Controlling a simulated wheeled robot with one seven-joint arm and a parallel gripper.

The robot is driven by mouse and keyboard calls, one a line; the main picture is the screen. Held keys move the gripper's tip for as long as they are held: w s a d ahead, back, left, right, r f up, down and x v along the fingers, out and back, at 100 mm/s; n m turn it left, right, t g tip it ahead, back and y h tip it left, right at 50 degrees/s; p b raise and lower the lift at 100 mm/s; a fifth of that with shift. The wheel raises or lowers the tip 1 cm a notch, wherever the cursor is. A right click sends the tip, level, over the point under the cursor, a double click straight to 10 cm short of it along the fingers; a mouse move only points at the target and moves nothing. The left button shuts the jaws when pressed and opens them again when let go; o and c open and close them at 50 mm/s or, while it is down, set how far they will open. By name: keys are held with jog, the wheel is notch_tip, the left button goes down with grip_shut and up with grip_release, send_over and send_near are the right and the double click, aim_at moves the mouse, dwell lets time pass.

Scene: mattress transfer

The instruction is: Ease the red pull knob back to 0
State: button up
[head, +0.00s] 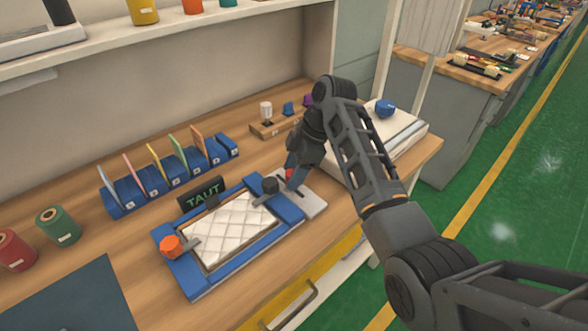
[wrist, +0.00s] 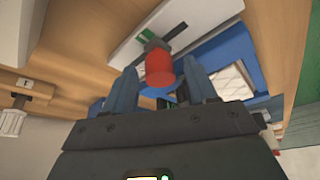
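The red pull knob (wrist: 160,68) shows in the wrist view between the two fingertips of my gripper (wrist: 160,78), with a narrow gap seen on each side. My gripper is open and not closed on it. In the head view only a bit of the red knob (head: 289,174) shows beside my gripper (head: 294,178). The knob sits at a pale slotted plate (head: 314,206) at the right end of the blue frame (head: 205,283). A white quilted pad (head: 228,228) lies in the frame. A dark sign (head: 201,193) reads "TAUT" in green. The scale's numbers are not readable.
An orange knob (head: 170,246) and a dark knob (head: 270,186) stand on the frame. A blue rack (head: 125,196) with coloured cards is behind. Spools (head: 58,226) stand left.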

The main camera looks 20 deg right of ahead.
grip_shut()
dwell(0.3)
